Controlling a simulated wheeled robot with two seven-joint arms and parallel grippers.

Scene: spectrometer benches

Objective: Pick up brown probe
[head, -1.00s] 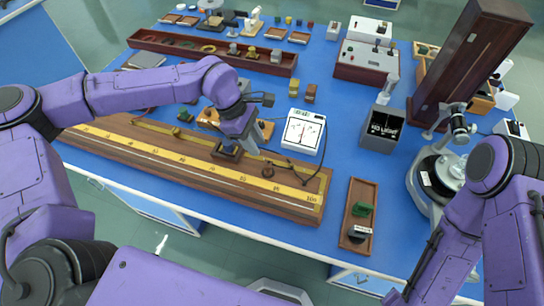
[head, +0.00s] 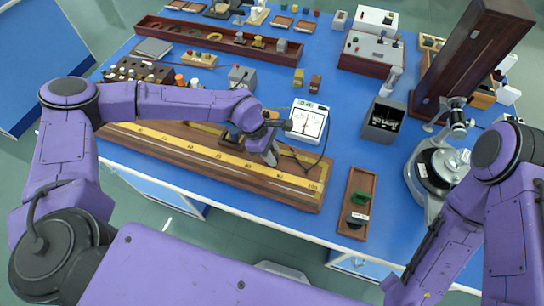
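A long wooden metre bridge (head: 210,157) with a yellow scale lies along the near edge of the bench. The small brown probe that sat near its right part is now hidden behind my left gripper (head: 271,161), which points down onto the board there. The gripper's fingertips are small and partly covered, so I cannot tell whether they are open, or whether they touch the probe. A dark cable (head: 322,152) runs from the white meter (head: 306,123) towards that spot.
A narrow wooden tray (head: 347,222) with a green piece stands right of the board. A dark grey box (head: 383,120) and a spectrometer (head: 437,165) stand further right. A long wooden tray (head: 215,41) lies at the back. Blue bench surface is free right of the meter.

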